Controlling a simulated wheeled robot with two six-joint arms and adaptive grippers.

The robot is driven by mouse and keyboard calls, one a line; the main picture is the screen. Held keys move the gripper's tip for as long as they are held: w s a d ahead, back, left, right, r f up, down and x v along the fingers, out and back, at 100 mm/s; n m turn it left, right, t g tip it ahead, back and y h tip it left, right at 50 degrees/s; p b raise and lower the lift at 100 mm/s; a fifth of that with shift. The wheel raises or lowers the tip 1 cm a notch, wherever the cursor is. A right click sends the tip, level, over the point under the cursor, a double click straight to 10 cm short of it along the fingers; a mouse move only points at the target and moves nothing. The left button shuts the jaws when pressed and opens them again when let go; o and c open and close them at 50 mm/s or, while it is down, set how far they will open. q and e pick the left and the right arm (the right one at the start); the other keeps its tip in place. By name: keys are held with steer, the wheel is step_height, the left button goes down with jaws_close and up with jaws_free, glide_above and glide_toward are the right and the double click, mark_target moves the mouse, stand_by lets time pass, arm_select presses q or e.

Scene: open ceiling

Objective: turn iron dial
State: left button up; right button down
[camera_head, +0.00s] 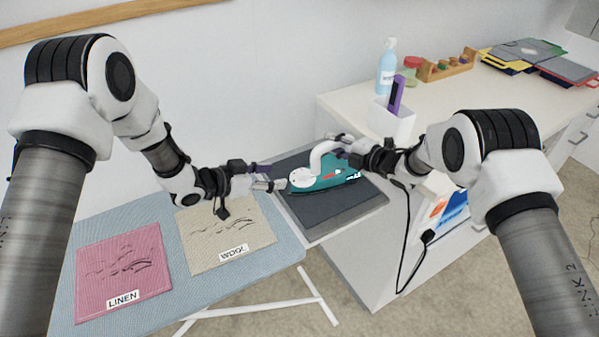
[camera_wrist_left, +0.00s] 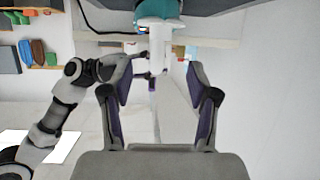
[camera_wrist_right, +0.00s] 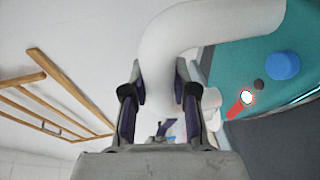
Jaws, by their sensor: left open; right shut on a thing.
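The iron (camera_head: 318,184) is teal with a curved white handle (camera_head: 322,151) and lies on a dark grey pad on the ironing board. A round white part (camera_head: 303,177), which looks like the dial, is at its left end and shows in the left wrist view (camera_wrist_left: 155,23). My left gripper (camera_head: 268,177) is open and empty, just left of that part and facing it. My right gripper (camera_head: 342,146) is shut on the handle, which passes between its fingers in the right wrist view (camera_wrist_right: 172,60). That view also shows a blue button (camera_wrist_right: 283,66) and a red piece (camera_wrist_right: 238,106).
The blue board (camera_head: 180,290) carries a pink LINEN cloth (camera_head: 122,262) and a beige WOOL cloth (camera_head: 225,232). A black cord hangs by my right arm.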

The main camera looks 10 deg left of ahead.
mark_target(301, 173)
arm_select(q)
steer(key=x, duration=0.9)
steer(key=shift+w+d+f, duration=0.1)
jaws_close()
